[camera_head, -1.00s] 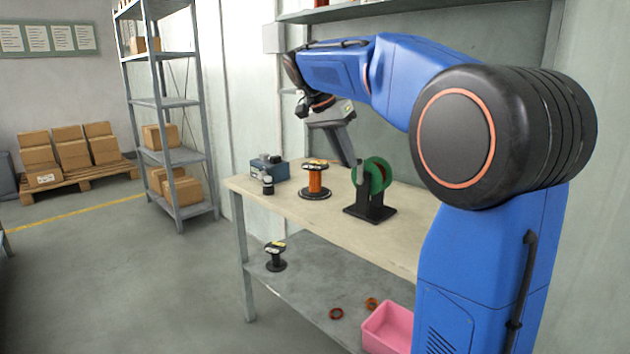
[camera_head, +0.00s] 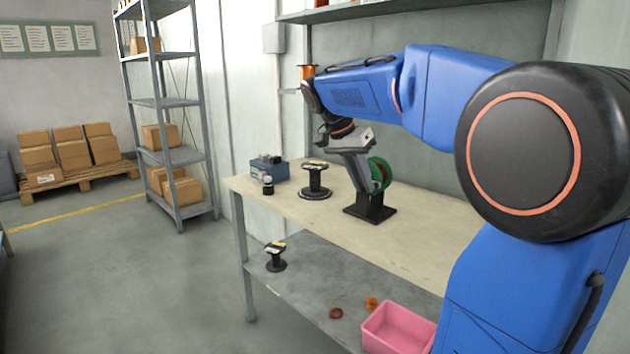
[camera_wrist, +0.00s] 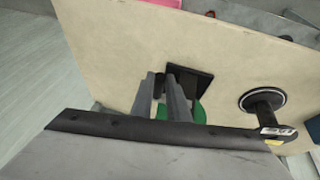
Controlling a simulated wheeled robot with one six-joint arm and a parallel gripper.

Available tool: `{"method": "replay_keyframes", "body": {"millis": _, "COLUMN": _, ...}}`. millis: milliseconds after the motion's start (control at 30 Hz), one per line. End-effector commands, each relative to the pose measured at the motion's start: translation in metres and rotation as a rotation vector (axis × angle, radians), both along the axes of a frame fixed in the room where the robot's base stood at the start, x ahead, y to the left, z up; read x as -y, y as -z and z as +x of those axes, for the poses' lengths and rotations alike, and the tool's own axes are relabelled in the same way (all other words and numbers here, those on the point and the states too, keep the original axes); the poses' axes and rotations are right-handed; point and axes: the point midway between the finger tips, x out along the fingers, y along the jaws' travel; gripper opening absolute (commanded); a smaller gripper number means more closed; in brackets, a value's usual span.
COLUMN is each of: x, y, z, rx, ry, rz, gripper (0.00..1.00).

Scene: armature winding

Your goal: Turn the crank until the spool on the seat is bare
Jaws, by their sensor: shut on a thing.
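The spool on the seat (camera_head: 315,175) is black and bare, with no orange wire on its core; it stands upright on a round dark base on the bench. In the wrist view it shows at the right (camera_wrist: 264,103). The green winding wheel (camera_head: 384,173) stands on a black stand (camera_head: 370,208) to its right. In the wrist view the wheel is partly hidden (camera_wrist: 199,114). My gripper (camera_wrist: 164,82) is beside the wheel, its fingers shut on what appears to be the crank handle. The fingers hide most of the handle.
A blue-grey box (camera_head: 268,169) and a small black jar (camera_head: 268,185) stand at the bench's left end. The lower shelf holds another black spool (camera_head: 275,257), a pink bin (camera_head: 398,328) and small rings. The bench front is clear.

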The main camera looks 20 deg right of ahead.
Motion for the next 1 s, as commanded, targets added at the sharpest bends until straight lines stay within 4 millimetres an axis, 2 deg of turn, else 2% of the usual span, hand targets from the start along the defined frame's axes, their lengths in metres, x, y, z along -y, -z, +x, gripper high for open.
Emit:
{"method": "replay_keyframes", "body": {"millis": 267, "x": -0.003, "y": 0.037, "z": 0.008, "rx": -0.001, "ry": -0.002, "rz": 0.0, "gripper": 0.0}}
{"method": "replay_keyframes", "body": {"millis": 500, "x": -0.011, "y": 0.059, "z": 0.03, "rx": -0.001, "ry": -0.003, "rz": 0.0, "gripper": 0.0}}
{"method": "replay_keyframes", "body": {"millis": 800, "x": -0.019, "y": 0.065, "z": 0.053, "rx": 0.0, "ry": -0.001, "rz": 0.0, "gripper": 0.0}}
{"method": "replay_keyframes", "body": {"millis": 1000, "x": -0.021, "y": 0.065, "z": 0.057, "rx": 0.0, "ry": -0.001, "rz": 0.0, "gripper": 0.0}}
